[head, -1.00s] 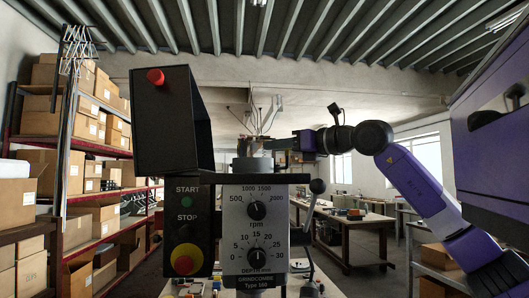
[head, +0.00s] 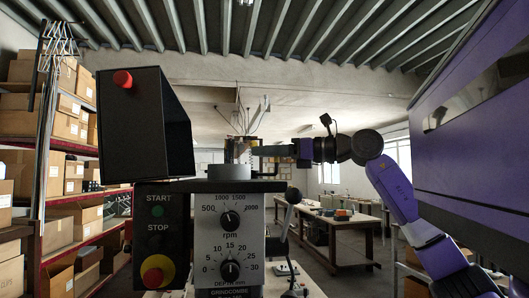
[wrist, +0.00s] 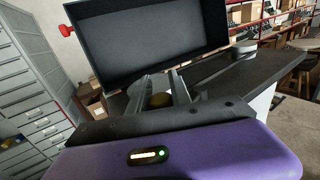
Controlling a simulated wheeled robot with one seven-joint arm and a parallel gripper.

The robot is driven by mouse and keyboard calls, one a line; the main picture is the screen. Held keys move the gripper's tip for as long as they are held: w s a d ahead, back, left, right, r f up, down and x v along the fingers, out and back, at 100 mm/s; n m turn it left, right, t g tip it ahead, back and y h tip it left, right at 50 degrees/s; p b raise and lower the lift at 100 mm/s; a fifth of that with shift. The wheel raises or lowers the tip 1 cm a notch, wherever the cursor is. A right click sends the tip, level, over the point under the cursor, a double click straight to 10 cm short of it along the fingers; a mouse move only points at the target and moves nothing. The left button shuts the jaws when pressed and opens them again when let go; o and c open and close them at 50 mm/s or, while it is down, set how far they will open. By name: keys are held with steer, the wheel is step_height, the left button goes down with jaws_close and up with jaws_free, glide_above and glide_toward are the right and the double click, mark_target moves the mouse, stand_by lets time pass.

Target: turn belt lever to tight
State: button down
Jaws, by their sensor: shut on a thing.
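The grey drill press (head: 236,238) stands in front of me in the head view, with its dial panel facing me. Its black open cover (head: 135,125) with a red knob stands tilted up; it shows in the wrist view (wrist: 150,42) too. My gripper (head: 252,151) reaches in from the right above the machine's top.
A feed handle with a dark ball (head: 293,195) stands at the machine's right side. Shelves of cardboard boxes (head: 70,120) line the left. Workbenches (head: 340,222) stand behind at right. A large purple part of mine fills the right edge.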

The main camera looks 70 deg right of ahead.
steer(key=c, duration=1.2)
jaws_free()
steer(key=s+b, duration=0.2)
steer(key=s, duration=0.5)
steer(key=shift+s+d, duration=0.15)
steer(key=shift+s, duration=0.25)
